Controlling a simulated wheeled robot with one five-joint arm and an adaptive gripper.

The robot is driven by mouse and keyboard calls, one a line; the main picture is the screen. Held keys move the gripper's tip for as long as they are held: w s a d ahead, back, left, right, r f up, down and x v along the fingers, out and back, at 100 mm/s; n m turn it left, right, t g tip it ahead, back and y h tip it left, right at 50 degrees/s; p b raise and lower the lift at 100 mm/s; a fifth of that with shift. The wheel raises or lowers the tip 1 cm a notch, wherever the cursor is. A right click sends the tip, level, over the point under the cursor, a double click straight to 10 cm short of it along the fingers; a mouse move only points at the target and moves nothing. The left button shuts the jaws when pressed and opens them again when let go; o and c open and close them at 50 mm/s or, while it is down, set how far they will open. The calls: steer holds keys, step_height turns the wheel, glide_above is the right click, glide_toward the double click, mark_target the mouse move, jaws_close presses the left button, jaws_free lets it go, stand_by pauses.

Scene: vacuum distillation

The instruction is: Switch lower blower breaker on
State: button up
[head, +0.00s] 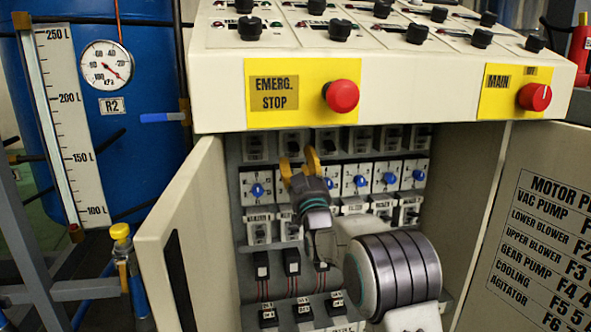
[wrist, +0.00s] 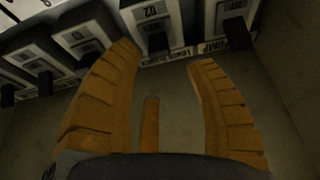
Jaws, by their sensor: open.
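The lower blower breaker (wrist: 155,22) is a pale block with a dark lever; in the wrist view it sits just beyond my fingertips, with a partly readable "LOWER" label under it. In the head view I take it to be the second breaker from the left (head: 292,141) in the cabinet's top row. My gripper (head: 298,161) has yellow fingers spread apart and empty, just below and in front of that breaker. The fingers also show in the wrist view (wrist: 163,56), with clear space between them. Contact with the lever is not visible, and I cannot tell the lever's position.
The neighbouring breaker (wrist: 232,18) has a "PUMP" label. Blue rotary knobs (head: 361,181) line the row below. The panel overhang carries a red emergency stop (head: 341,95) above the opening. The left door (head: 180,240) and right door (head: 545,235) stand open beside my arm.

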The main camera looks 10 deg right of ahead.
mark_target(295, 151)
steer(key=shift+f+t+b, duration=1.7)
steer(key=shift+f+t, duration=0.3)
steer(key=shift+f, duration=0.25)
steer(key=shift+b+x, duration=0.4)
steer(key=shift+x, duration=2.95)
steer(key=shift+s+r, duration=0.1)
steer(key=shift+r, duration=0.1)
steer(key=shift+c, duration=0.4)
